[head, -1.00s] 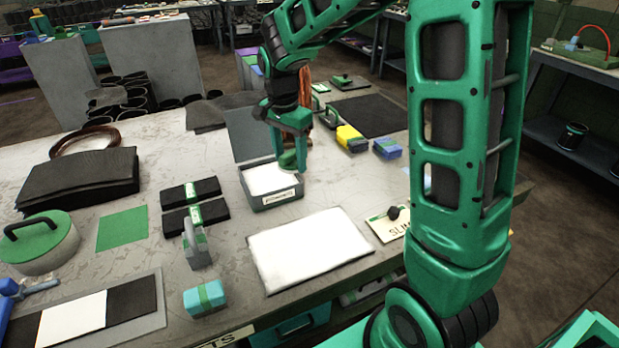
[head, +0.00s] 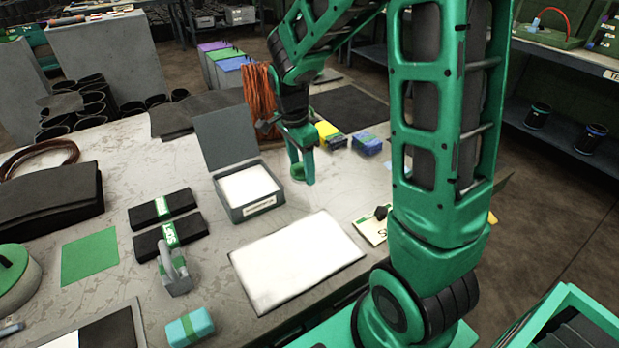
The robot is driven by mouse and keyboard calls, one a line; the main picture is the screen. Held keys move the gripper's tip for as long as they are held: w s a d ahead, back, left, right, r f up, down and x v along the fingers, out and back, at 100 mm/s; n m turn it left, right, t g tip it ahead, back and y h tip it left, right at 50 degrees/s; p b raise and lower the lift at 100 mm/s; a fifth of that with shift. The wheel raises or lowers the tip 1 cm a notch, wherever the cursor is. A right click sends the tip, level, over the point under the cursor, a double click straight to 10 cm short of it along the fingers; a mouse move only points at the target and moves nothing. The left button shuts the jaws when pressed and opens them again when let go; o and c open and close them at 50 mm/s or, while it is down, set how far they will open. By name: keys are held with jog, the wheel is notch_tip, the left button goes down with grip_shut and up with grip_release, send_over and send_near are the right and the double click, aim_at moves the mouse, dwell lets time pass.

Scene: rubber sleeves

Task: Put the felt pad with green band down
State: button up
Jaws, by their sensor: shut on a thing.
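My gripper (head: 301,178) points down just right of the open grey box, near the table surface. It is shut on a small piece, the felt pad with green band (head: 298,174). Only a green part of it shows between the fingers, and the rest is hidden. I cannot tell whether it touches the table. The grey box (head: 262,206) has its lid raised at the back and white material inside.
A white sheet (head: 296,262) lies in front of the box. Yellow (head: 330,135) and blue (head: 367,144) blocks stand behind right of my gripper, with an orange coil (head: 259,103) behind. Black banded pads (head: 162,207) and a cyan block (head: 190,326) lie left. Some bare table surrounds my gripper.

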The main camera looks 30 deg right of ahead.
aim_at(308, 189)
jog(key=shift+d+f, duration=0.5)
jog(key=shift+d, duration=0.3)
jog(key=shift+d+f, duration=0.15)
jog(key=shift+f, duration=1.9)
jog(key=shift+f, duration=0.1)
jog(key=o, duration=1.3)
